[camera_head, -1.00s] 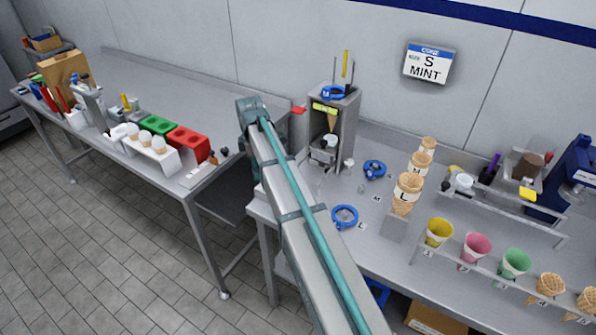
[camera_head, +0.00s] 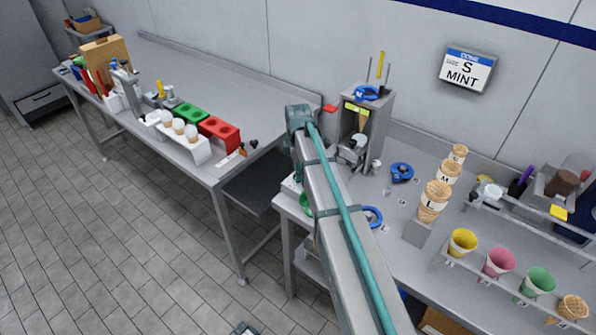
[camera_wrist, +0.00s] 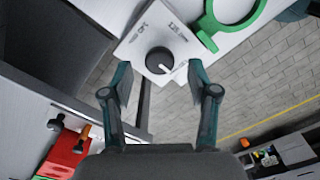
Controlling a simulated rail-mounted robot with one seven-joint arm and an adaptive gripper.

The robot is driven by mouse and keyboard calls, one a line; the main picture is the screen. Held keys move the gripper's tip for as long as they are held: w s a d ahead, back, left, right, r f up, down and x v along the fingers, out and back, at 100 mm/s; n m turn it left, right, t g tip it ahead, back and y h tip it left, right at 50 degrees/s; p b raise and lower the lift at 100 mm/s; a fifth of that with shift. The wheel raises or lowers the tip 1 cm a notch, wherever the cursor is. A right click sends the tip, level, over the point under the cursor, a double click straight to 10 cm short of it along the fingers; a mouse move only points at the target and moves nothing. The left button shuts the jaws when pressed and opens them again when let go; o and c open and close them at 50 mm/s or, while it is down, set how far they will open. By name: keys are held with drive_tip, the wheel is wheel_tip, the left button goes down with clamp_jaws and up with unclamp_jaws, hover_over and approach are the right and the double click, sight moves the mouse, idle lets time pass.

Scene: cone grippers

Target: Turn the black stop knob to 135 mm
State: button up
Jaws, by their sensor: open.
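In the wrist view, the black stop knob (camera_wrist: 159,61) is round with a white pointer line and sits on a square white plate (camera_wrist: 140,40). The pointer is directed toward the lower right of the picture. Two printed labels flank the knob near the plate's upper corners; their figures are too small to read surely. My gripper (camera_wrist: 160,70) is open, with one finger on each side of the knob and visible gaps between. The knob is not clasped. In the head view my arm hides the gripper and knob; part of the white plate (camera_head: 291,185) shows beside it.
A green ring (camera_wrist: 205,40) lies right beside the plate. The right bench holds a dispenser stand (camera_head: 372,120), blue rings (camera_head: 402,172) and cones (camera_head: 434,202). The left table (camera_head: 225,85) carries red and green blocks. A gap with a dark shelf (camera_head: 262,185) separates the tables.

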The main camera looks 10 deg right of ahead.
drive_tip(key=shift+f, duration=1.05)
drive_tip(key=shift+c, duration=0.2)
clamp_jaws()
